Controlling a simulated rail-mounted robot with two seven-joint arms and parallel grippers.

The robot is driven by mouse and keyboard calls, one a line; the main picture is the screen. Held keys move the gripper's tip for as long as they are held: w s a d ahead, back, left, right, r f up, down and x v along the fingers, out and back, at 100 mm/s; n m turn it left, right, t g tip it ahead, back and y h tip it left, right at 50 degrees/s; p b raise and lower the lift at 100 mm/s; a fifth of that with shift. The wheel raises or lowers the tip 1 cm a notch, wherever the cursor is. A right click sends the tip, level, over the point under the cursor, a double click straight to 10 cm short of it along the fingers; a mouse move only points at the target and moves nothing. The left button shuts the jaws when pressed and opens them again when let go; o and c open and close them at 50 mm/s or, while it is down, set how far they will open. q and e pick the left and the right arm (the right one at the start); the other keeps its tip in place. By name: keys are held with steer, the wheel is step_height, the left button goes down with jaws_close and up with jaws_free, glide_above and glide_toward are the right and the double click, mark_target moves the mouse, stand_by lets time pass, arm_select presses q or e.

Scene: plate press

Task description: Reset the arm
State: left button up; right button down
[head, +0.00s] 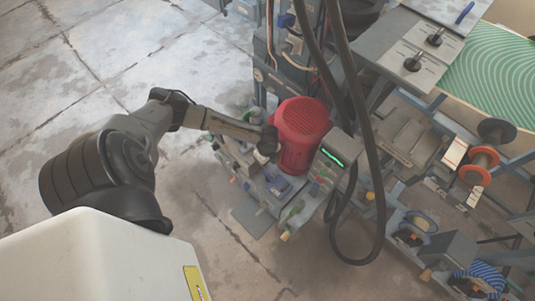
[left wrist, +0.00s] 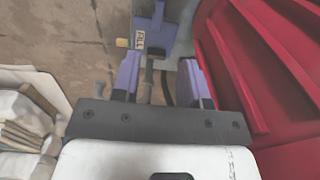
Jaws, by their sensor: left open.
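My left arm comes in from the left in the head view. Its end, with my left gripper (head: 266,147), is beside the red ribbed motor housing (head: 302,125), above the small machine base. In the left wrist view my left gripper (left wrist: 160,78) has its two purple fingers spread apart, with nothing visibly held between them. A blue part (head: 277,186) also shows below the gripper in the head view. My right gripper is not in view.
The red housing (left wrist: 285,60) fills the right of the left wrist view, close to the gripper. A thick black hose (head: 372,150) loops right of the machine. A grey bench with a green patterned mat (head: 495,75) stands at right. Bare concrete floor (head: 60,90) is clear at left.

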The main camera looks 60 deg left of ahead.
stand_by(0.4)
arm_select(q)
steer(key=s+d+r+h+p, duration=0.1)
steer(key=s+d, duration=0.1)
steer(key=d, duration=0.6)
steer(key=s+d+r+h, duration=0.1)
steer(key=s+d+r, duration=0.1)
steer(key=d, duration=0.5)
steer(key=s+d+r+n+t+p, duration=0.2)
steer(key=s+d+r+n+t, duration=0.15)
steer(key=d+r+n, duration=0.4)
steer(key=s+a+r+n+y+p, duration=0.25)
steer(key=s+r+n, duration=0.3)
steer(key=r, duration=0.65)
step_height(320, 180, up, 35)
steer(key=p, duration=3.6)
steer(key=shift+a+r+m+h, duration=0.15)
steer(key=shift+a+m+h, duration=0.15)
steer(key=shift+m+h, duration=0.1)
